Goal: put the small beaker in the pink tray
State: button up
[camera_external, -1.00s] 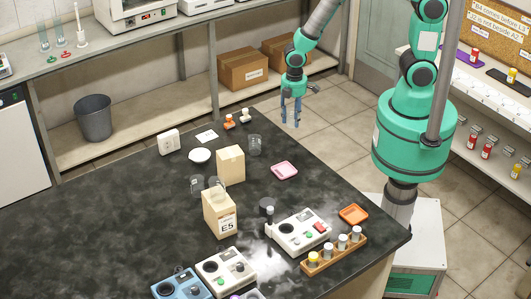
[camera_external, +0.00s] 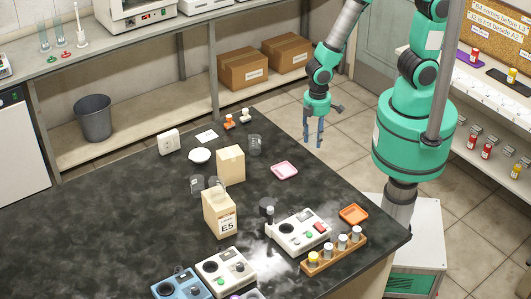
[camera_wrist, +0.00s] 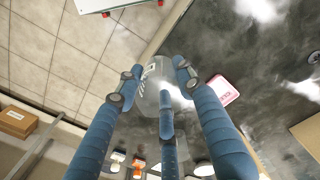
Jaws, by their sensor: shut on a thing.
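My gripper (camera_external: 314,141) has blue fingers and hangs in the air at the table's far right edge, up and right of the pink tray. In the wrist view my gripper (camera_wrist: 152,90) is shut on a clear small beaker (camera_wrist: 152,101) with printed marks, held between the fingers. The beaker is hard to make out in the external view. The pink tray (camera_external: 284,171) lies flat and empty on the dark table, apart from my gripper. It also shows in the wrist view (camera_wrist: 224,90), right of the fingers.
Another clear beaker (camera_external: 255,145) stands beside a plain tan box (camera_external: 231,165). More glassware (camera_external: 196,184) stands near the box marked E5 (camera_external: 219,215). An orange tray (camera_external: 353,214) and a white device (camera_external: 299,231) are nearer the front. The table around the pink tray is clear.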

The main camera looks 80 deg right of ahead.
jog(key=shift+m, duration=0.3)
jog(key=shift+s+a+r, duration=0.1)
jog(key=shift+s+a, duration=0.65)
jog(key=shift+s, duration=0.2)
jog(key=shift+s+a, duration=0.7)
jog(key=shift+s, duration=0.25)
jog(key=b, duration=0.1)
send_over(284, 171)
jog(key=shift+s+d+f, duration=0.2)
jog(key=shift+s+f, duration=0.15)
jog(key=shift+f, duration=0.4)
jog(key=shift+w+a, duration=0.15)
jog(key=shift+w, duration=0.1)
jog(key=shift+w+f+b, duration=0.1)
jog(key=shift+f+b, duration=0.25)
jog(key=shift+f, duration=1.45)
